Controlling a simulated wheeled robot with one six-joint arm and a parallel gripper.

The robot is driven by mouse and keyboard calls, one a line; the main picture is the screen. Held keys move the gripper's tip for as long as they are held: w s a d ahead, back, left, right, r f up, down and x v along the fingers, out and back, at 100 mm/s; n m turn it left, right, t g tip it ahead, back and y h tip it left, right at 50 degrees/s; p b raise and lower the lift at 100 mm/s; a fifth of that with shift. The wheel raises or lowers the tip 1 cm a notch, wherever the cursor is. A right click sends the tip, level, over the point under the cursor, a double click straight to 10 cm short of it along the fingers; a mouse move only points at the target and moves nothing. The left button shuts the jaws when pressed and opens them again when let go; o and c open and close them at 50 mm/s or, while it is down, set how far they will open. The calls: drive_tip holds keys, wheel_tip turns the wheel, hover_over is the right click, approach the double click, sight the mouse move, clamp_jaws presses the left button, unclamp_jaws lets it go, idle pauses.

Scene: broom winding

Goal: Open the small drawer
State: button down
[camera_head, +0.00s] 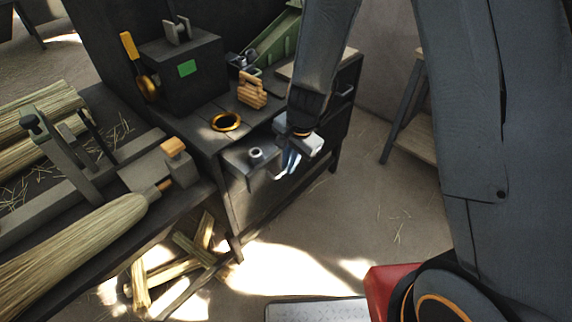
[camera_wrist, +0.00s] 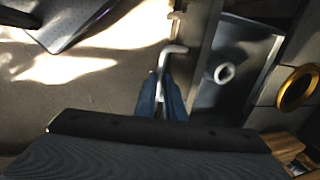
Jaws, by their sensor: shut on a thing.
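The small drawer (camera_head: 236,160) stands pulled out from the front of the dark workbench, and its inside shows. A pale ring-shaped piece (camera_head: 256,153) sits inside it. In the wrist view the open drawer (camera_wrist: 222,95) lies to the right, with the pale ring (camera_wrist: 224,73) in it. My gripper (camera_head: 290,162) is at the drawer's front. In the wrist view my gripper (camera_wrist: 162,90) has its blue fingers closed around the light metal drawer handle (camera_wrist: 172,49). The fingers hide part of the handle.
A brass-rimmed hole (camera_head: 226,121), a wooden block piece (camera_head: 252,92) and a dark box with a green label (camera_head: 187,68) are on the bench. A broom (camera_head: 80,240) lies at left. Firewood (camera_head: 185,262) lies on the floor below.

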drive_tip(key=shift+s+d, duration=0.55)
drive_tip(key=shift+d, duration=0.05)
drive_tip(key=c, duration=1.8)
unclamp_jaws()
drive_tip(key=shift+c, duration=0.2)
wheel_tip(320, 180, up, 8)
drive_tip(key=s+d+p, duration=0.1)
drive_tip(key=shift+f, duration=0.15)
drive_tip(key=s+d+r+n+h, duration=0.1)
drive_tip(key=s+d+r+n, duration=0.7)
drive_tip(key=s+d, duration=0.5)
drive_tip(key=shift+d+r+n+g+h, duration=0.2)
drive_tip(key=shift+d+n+g+h, duration=0.1)
drive_tip(key=shift+d+n+g, duration=0.15)
